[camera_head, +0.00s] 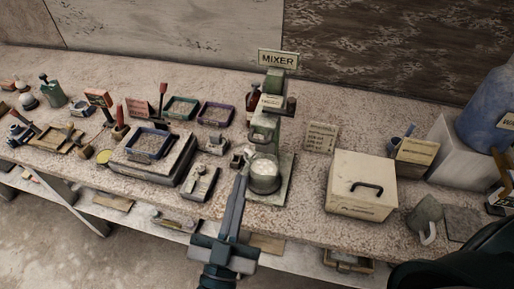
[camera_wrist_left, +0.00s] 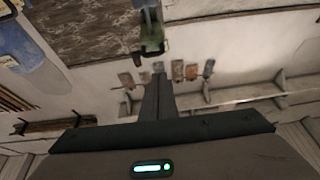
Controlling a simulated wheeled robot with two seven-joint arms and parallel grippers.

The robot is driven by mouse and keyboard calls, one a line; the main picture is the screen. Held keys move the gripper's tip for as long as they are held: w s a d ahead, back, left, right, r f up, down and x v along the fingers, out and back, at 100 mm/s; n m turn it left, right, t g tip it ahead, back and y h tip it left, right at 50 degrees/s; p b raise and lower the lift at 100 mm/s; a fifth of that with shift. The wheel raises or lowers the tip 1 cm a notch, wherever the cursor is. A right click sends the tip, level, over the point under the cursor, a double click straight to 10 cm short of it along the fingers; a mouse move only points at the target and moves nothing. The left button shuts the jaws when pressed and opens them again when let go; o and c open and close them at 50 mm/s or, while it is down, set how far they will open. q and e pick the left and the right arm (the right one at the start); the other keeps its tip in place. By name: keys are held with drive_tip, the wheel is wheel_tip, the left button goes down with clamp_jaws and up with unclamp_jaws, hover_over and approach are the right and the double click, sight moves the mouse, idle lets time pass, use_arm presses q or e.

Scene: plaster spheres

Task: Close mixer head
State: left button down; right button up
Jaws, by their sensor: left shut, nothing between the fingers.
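The green mixer (camera_head: 267,127) stands at the middle of the bench under a sign reading MIXER. Its head (camera_head: 273,88) rises steeply above and behind the bowl and appears tilted up. The metal bowl (camera_head: 265,174) sits on the mixer's base, its top showing. My left gripper (camera_head: 243,172) is shut and empty, its fingertips just left of the bowl in the head view; I cannot tell whether they touch it. In the left wrist view the shut fingers (camera_wrist_left: 159,78) point toward a green part, probably the mixer (camera_wrist_left: 151,38). My right gripper does not show.
A cream box with a black handle (camera_head: 361,184) stands right of the mixer. A small switch box (camera_head: 200,183) and a scale with a blue tray (camera_head: 150,145) are to the left.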

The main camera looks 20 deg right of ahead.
use_arm(q)
drive_tip(key=shift+s+d+r+t+h, duration=0.25)
drive_tip(key=shift+s+r, duration=0.1)
drive_tip(key=shift+r, duration=0.25)
drive_tip(key=shift+s+d+r+t+h, duration=0.15)
drive_tip(key=shift+s+d+r+h, duration=0.15)
drive_tip(key=shift+r, duration=0.25)
drive_tip(key=p+x, duration=0.5)
drive_tip(key=x, duration=0.5)
drive_tip(key=f, duration=0.2)
drive_tip(key=f+p, duration=0.1)
drive_tip(key=f, duration=0.1)
drive_tip(key=shift+w+d+f, duration=0.1)
drive_tip(key=shift+w, duration=0.2)
